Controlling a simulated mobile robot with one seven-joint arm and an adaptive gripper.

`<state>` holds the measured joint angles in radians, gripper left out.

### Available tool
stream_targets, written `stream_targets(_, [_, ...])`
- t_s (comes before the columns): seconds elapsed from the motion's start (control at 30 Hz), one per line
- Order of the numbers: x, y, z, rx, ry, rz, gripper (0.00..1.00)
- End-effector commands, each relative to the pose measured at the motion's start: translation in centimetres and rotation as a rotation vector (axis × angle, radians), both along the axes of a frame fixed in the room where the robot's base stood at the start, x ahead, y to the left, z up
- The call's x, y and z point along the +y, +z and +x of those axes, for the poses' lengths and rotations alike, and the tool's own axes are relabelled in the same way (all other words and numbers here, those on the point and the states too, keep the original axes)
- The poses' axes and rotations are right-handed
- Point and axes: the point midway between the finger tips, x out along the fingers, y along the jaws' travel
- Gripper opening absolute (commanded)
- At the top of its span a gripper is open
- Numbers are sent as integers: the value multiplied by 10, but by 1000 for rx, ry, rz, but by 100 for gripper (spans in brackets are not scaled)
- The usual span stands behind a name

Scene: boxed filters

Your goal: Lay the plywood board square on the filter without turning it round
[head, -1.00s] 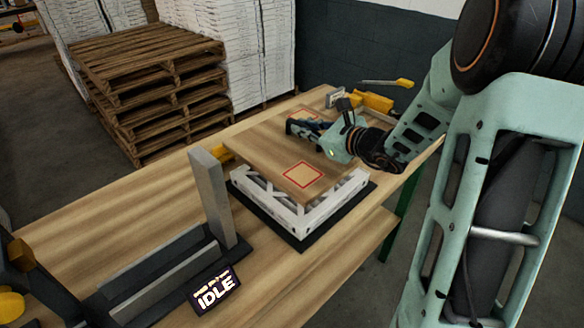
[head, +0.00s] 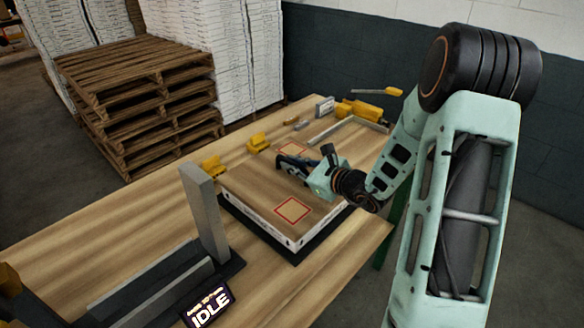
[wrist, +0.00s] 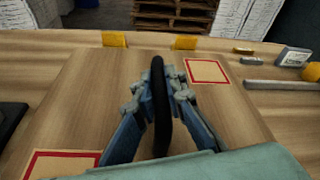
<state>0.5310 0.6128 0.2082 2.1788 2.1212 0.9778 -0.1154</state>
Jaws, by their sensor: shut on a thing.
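The plywood board (head: 252,192) is a flat brown sheet with red-outlined squares on it, and it also shows in the wrist view (wrist: 100,100). It lies on or just over the filter (head: 290,243), whose white side shows as a thin band along the near edges. Their edges look roughly in line; I cannot tell whether a small gap is left. My gripper (head: 285,165) is over the board's middle, shut on a dark upright handle (wrist: 160,105) on the board. Most of the filter is hidden under the board.
A dark mat (head: 300,256) lies under the filter. A grey upright post (head: 204,215) stands close to the board's left corner. Yellow blocks (head: 258,143) sit behind the board. An "IDLE" sign (head: 208,306) is at the front. Bare tabletop lies at left.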

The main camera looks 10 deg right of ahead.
Motion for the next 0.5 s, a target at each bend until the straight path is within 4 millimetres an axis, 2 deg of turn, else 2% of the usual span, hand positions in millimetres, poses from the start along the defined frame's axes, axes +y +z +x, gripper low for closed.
stream_targets(0.17, [0,-9,1,-8,1,1,0])
stream_targets(0.5, [0,-11,1,-9,1,0,0])
